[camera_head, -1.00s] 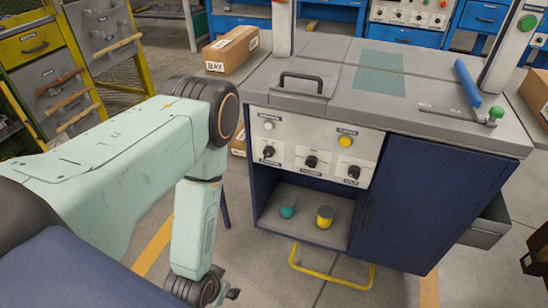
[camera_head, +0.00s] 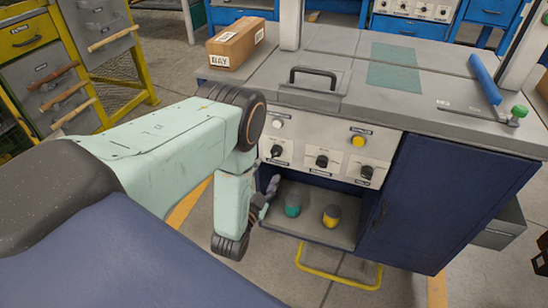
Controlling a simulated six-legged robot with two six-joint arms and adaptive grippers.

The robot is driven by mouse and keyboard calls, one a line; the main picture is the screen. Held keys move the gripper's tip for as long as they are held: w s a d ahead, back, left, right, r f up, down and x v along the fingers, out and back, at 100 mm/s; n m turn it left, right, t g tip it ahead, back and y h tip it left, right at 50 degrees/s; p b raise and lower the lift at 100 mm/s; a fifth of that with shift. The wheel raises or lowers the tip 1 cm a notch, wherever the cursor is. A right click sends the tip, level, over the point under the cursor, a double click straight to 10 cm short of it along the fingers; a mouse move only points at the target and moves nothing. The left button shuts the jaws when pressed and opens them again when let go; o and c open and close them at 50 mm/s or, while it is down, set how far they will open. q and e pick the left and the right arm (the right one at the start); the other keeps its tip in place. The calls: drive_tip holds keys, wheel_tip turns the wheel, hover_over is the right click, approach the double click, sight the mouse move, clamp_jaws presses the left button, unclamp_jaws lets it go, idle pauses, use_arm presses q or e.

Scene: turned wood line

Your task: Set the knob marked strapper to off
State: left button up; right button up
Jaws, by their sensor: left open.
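The control panel (camera_head: 300,155) on the front of the workbench carries three black rotary knobs in a row: a left knob (camera_head: 276,151), a middle knob (camera_head: 322,161) and a right knob (camera_head: 367,172). Small labels sit below them, too small to read, so I cannot tell which is marked strapper. My left gripper (camera_head: 272,187) is open, small and dark, below the left knob and in front of the left edge of the open shelf. It appears apart from the knobs. My right gripper is out of view.
A white button (camera_head: 278,124) and a yellow button (camera_head: 358,141) sit above the knobs. A teal cup (camera_head: 292,206) and a yellow cup (camera_head: 332,216) stand on the shelf. A yellow rail (camera_head: 338,278) juts out below. A cardboard box (camera_head: 236,45) lies on the bench top.

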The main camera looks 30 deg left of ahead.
sight(274, 156)
use_arm(q)
drive_tip(key=x, duration=0.2)
drive_tip(key=b+x, duration=0.1)
drive_tip(key=x, duration=0.2)
drive_tip(key=shift+w+a+f, duration=0.15)
drive_tip(key=shift+w+f, duration=0.05)
drive_tip(key=shift+f, duration=0.05)
drive_tip(key=shift+w+r+b, duration=0.2)
drive_tip(key=shift+w+b, duration=0.25)
drive_tip(key=shift+w, duration=0.3)
drive_tip(key=shift+w+a+f, duration=0.1)
drive_tip(key=shift+a, duration=0.05)
drive_tip(key=c, duration=1.2)
drive_tip(key=shift+o, duration=0.2)
